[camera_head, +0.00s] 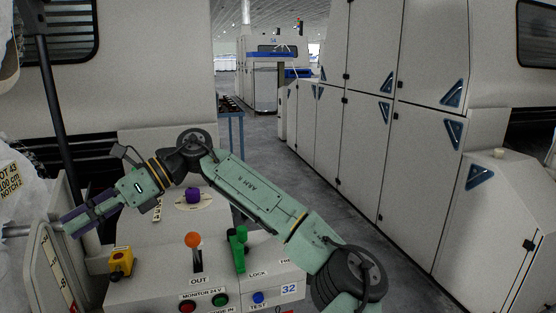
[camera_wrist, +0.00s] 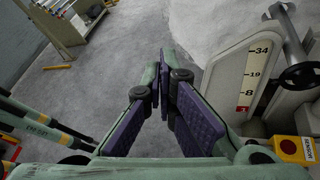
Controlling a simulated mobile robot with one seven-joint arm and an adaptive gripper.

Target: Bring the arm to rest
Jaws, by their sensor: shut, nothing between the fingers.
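My arm (camera_head: 245,188) reaches from the lower right across the grey control console to the left. My gripper (camera_head: 75,222) is at the left, pointing left and slightly down, close to the upright scale plate (camera_head: 50,270). In the wrist view my gripper (camera_wrist: 165,85) shows its two purple-padded fingers brought together at the tips, with nothing between them. Grey floor lies beyond the fingertips there. The scale plate (camera_wrist: 252,75), marked 34, 19, 8 and 1, stands right of the fingers.
The console carries an orange-knobbed lever (camera_head: 193,241), a green lever (camera_head: 239,250), a purple knob (camera_head: 193,195) and a yellow box (camera_head: 121,262). A dark pole (camera_head: 52,95) stands behind my gripper. Tall grey cabinets (camera_head: 365,130) line the right; the aisle floor (camera_head: 262,135) is clear.

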